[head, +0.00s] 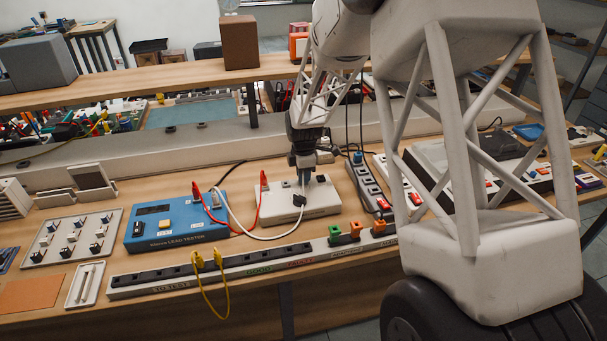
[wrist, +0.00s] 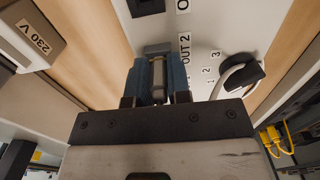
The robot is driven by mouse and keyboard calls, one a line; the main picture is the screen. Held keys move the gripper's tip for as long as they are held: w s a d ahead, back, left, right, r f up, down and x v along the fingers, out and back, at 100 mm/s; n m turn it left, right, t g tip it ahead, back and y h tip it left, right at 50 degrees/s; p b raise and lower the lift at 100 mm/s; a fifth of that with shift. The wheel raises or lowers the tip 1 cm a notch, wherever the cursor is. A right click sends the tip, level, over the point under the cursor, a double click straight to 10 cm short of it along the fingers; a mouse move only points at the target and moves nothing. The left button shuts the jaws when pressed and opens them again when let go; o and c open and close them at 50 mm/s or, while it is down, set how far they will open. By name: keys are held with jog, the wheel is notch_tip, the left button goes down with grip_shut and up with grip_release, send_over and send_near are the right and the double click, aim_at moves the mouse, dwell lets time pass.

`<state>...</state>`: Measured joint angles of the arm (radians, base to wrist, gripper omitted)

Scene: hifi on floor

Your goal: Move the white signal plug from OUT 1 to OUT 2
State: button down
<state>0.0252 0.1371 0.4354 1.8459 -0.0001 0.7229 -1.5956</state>
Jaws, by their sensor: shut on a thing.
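My gripper (head: 303,176) points down over the pale output box (head: 325,200) on the bench. In the wrist view its two blue fingers (wrist: 158,78) are shut, with a narrow greyish piece between them that seems to be the white signal plug (wrist: 158,70), mostly hidden. The fingers are beside the printed OUT 2 label (wrist: 185,48). I cannot tell whether the plug is seated in a socket.
A red lead joins the tester to a red plug (head: 263,178) on the box's left. A socket strip (head: 205,267) with yellow leads runs along the front. A power strip (head: 368,185) stands right of the box. A shelf (head: 150,80) crosses behind.

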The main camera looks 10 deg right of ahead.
jog(key=c, duration=1)
grip_release()
jog(key=shift+r, duration=0.15)
jog(key=shift+r, duration=3.8)
jog(key=shift+r, duration=0.1)
jog(key=shift+r, duration=2.35)
